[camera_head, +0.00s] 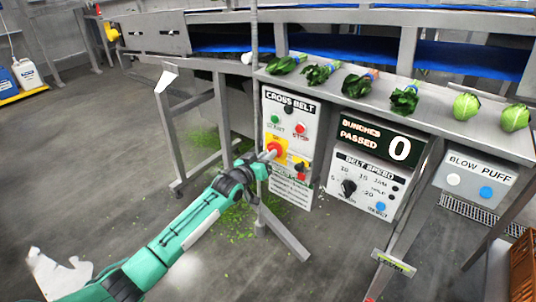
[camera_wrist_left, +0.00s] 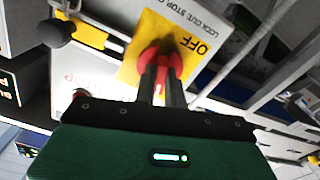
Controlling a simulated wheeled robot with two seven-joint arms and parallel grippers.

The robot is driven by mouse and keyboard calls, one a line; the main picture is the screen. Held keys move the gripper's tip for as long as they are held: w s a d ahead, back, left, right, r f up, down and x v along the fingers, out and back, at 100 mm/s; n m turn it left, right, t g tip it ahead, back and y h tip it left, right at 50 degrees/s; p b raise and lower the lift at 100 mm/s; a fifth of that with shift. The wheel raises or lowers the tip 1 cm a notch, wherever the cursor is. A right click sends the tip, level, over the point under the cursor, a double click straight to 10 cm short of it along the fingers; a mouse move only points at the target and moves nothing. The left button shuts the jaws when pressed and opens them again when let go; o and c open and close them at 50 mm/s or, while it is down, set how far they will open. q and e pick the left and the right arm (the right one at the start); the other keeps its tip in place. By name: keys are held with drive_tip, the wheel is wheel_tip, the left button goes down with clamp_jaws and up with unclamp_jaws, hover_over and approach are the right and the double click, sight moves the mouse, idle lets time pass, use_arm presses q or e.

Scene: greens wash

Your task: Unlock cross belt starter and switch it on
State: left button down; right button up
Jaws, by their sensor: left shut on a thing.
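The cross belt starter panel (camera_head: 310,112) is a white box headed CROSS BELT, in the middle of the head view. A red rotary switch (camera_head: 278,146) sits on a yellow plate (camera_wrist_left: 202,42) marked OFF and LOCK OUT. My left gripper (camera_head: 270,156) reaches it from the lower left. In the left wrist view the gripper (camera_wrist_left: 160,75) is shut on the red switch (camera_wrist_left: 176,60), with a finger on either side. A green button (camera_head: 275,119) and a red button (camera_head: 299,128) are above it. A dark and red piece (camera_head: 299,167) is to its lower right. My right gripper is out of view.
A speed panel (camera_head: 335,190), a counter display (camera_head: 365,138) reading 0 and a BLOW PUFF box (camera_head: 478,180) are to the right. Greens bunches (camera_head: 357,84) lie on the steel ledge (camera_head: 425,105) above. Metal legs stand beside my arm; open floor is left.

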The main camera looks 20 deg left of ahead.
use_arm(q)
drive_tip(key=m+p, duration=0.1)
drive_tip(key=m, duration=0.2)
drive_tip(key=shift+m, duration=0.3)
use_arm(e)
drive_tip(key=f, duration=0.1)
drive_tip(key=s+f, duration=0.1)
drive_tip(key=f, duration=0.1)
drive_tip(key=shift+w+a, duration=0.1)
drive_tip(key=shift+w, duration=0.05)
use_arm(q)
drive_tip(key=c, duration=1.5)
unclamp_jaws()
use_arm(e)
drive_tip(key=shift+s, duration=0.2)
